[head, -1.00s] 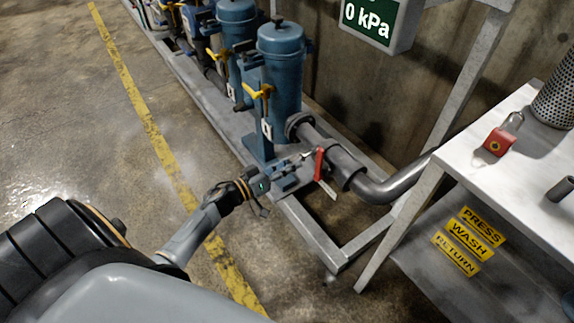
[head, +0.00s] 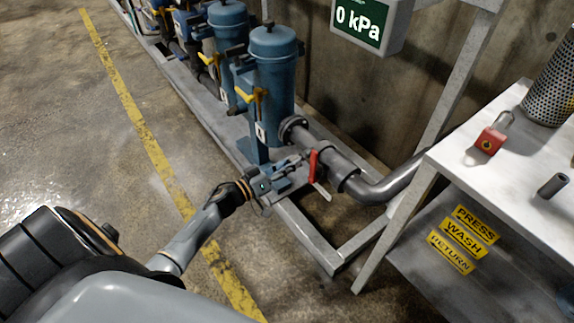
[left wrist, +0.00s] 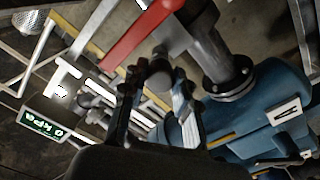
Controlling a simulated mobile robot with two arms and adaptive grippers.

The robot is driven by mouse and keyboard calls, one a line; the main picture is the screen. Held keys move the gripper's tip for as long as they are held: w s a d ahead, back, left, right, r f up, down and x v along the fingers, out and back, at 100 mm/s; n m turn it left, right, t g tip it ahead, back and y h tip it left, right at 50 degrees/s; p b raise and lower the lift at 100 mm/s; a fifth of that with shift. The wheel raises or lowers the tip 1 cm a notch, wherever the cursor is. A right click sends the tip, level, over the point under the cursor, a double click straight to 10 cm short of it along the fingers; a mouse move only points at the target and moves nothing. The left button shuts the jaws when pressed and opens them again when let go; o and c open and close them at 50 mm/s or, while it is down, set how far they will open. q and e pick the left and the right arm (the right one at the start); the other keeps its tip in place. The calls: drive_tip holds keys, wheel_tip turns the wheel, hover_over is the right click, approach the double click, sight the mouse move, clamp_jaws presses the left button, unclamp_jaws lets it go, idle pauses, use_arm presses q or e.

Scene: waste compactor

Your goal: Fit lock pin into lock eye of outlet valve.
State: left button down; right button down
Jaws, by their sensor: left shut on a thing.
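The outlet valve's red lever (head: 313,166) stands on the grey outlet pipe beside the front blue canister. It shows large at the top of the left wrist view (left wrist: 140,32). My left gripper (head: 287,172) is at the valve, just left of the lever. In the left wrist view its fingers (left wrist: 158,98) are shut on a small grey cylindrical piece, seemingly the lock pin (left wrist: 160,78). The lock eye cannot be made out, and I cannot tell whether the pin touches it. My right gripper is not in view.
Blue canisters (head: 272,85) stand in a row on a grey steel frame. A white bench (head: 470,165) at right holds a red padlock (head: 490,140), a dark cylinder (head: 553,186) and a perforated cylinder (head: 550,92). A gauge reads 0 kPa (head: 358,23). Open floor lies left.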

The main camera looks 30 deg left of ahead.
use_arm(q)
drive_tip(key=shift+w+d, duration=0.2)
drive_tip(key=shift+w, duration=0.4)
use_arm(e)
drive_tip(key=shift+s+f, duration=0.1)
use_arm(q)
drive_tip(key=c, duration=0.9)
unclamp_jaws()
drive_tip(key=shift+c, duration=0.2)
drive_tip(key=shift+c, duration=0.4)
drive_tip(key=shift+s, duration=0.2)
drive_tip(key=shift+s+a+p, duration=0.15)
drive_tip(key=shift+s+p, duration=0.05)
drive_tip(key=shift+p, duration=0.1)
drive_tip(key=p+v, duration=0.2)
drive_tip(key=v, duration=0.4)
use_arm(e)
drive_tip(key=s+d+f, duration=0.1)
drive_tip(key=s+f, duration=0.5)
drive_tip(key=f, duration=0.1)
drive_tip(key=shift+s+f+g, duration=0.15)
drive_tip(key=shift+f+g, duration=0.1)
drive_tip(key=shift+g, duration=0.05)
